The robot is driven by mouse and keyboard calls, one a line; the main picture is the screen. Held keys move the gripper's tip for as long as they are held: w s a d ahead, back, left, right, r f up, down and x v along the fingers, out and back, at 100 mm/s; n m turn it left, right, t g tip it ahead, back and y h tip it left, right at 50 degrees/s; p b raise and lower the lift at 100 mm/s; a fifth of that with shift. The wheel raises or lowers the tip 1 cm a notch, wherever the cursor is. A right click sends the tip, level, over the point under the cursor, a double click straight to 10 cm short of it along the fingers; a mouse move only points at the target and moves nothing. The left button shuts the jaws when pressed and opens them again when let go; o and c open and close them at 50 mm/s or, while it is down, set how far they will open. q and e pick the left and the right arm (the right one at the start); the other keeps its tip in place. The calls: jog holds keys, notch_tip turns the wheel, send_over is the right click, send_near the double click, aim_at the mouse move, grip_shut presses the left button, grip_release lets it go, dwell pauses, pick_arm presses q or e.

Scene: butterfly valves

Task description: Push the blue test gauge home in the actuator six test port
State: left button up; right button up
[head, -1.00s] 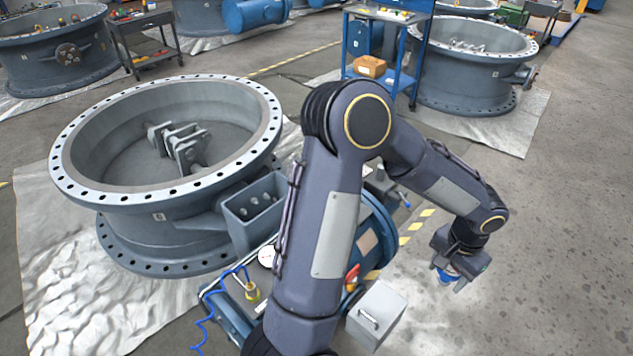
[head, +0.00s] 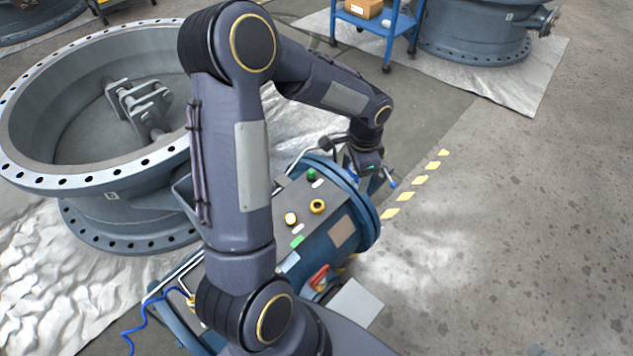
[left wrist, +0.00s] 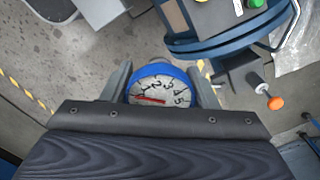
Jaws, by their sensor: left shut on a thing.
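My left gripper (left wrist: 162,72) is shut on the blue test gauge (left wrist: 160,90), which has a blue rim, white numbered face and red needle. In the head view my left gripper (head: 367,163) is beyond the far flange of the blue actuator (head: 327,240), and the gauge is mostly hidden there. The actuator's dark top panel carries a green knob (head: 311,174), a yellow ring fitting (head: 317,206) and a pale round fitting (head: 291,219). I cannot tell which fitting is the test port, nor read a six. In the left wrist view the gauge is apart from the actuator flange (left wrist: 225,42).
A fitting with an orange tip (left wrist: 276,103) juts out near the flange. A large valve body (head: 125,190) stands at left on crumpled sheeting. A blue cart (head: 388,45) stands at the back. A blue hose (head: 140,315) lies front left. The floor at right is clear.

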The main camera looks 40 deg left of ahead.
pick_arm(q)
jog(key=a+f+m+b, duration=0.3)
jog(key=f+m+b, duration=0.1)
jog(key=f+m, duration=0.1)
jog(key=s+a+f+m+b, duration=0.1)
jog(key=a+f+m+b, duration=0.3)
jog(key=f+m, duration=0.2)
jog(key=a+f+m+b, duration=0.4)
jog(key=f+m+b, duration=0.1)
jog(key=shift+s+a+f+m, duration=0.15)
jog(key=shift+a+f+m, duration=0.1)
jog(key=shift+m, duration=0.15)
jog(key=shift+f+b, duration=0.5)
jog(key=shift+f, duration=0.2)
jog(key=shift+f, duration=0.25)
dwell(0.7)
jog(key=shift+f+b, duration=0.35)
jog(key=shift+f, duration=0.75)
dwell(1.6)
